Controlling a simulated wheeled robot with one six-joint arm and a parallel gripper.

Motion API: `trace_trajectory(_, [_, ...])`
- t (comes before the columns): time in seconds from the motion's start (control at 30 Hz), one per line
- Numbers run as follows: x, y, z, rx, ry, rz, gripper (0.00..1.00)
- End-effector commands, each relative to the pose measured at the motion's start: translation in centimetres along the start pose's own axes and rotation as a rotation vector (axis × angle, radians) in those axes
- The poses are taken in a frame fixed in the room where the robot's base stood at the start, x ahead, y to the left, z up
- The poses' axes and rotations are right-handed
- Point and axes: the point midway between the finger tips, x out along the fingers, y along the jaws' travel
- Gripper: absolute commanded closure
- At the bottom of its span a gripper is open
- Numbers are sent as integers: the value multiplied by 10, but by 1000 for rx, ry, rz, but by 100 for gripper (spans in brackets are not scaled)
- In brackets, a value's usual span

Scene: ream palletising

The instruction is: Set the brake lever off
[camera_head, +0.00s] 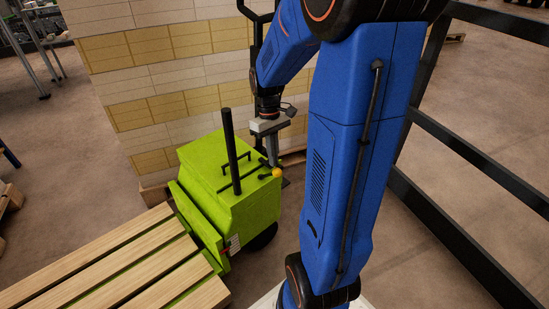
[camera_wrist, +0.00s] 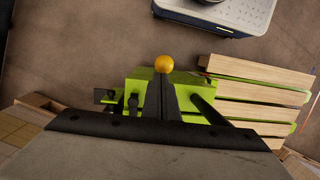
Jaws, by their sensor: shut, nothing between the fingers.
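The brake lever is a short dark bar with a yellow ball knob (camera_head: 277,172) on the right side of the top of the green truck body (camera_head: 213,173). In the wrist view the knob (camera_wrist: 164,67) shows just beyond my fingertips. My gripper (camera_head: 271,162) points down close beside the knob, its fingers together and empty. In the wrist view the shut fingers (camera_wrist: 160,82) hide most of the lever's bar. I cannot tell whether they touch the lever.
A black post (camera_head: 230,148) and black handles rise from the green body. A wooden slatted pallet (camera_head: 105,265) lies at its left front. A tall stack of white and yellow reams (camera_head: 150,60) stands behind. A black rail (camera_head: 470,165) runs along the right.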

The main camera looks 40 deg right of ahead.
Motion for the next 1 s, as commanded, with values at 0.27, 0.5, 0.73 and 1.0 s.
trace_trajectory(0.27, [-5, 0, -8, -1, 1, 1, 100])
trace_trajectory(0.5, [-17, -1, -21, -2, 2, 1, 100])
trace_trajectory(0.73, [-55, -2, -31, -1, 6, 3, 100])
trace_trajectory(1.0, [-104, -2, -24, -1, 4, 2, 100])
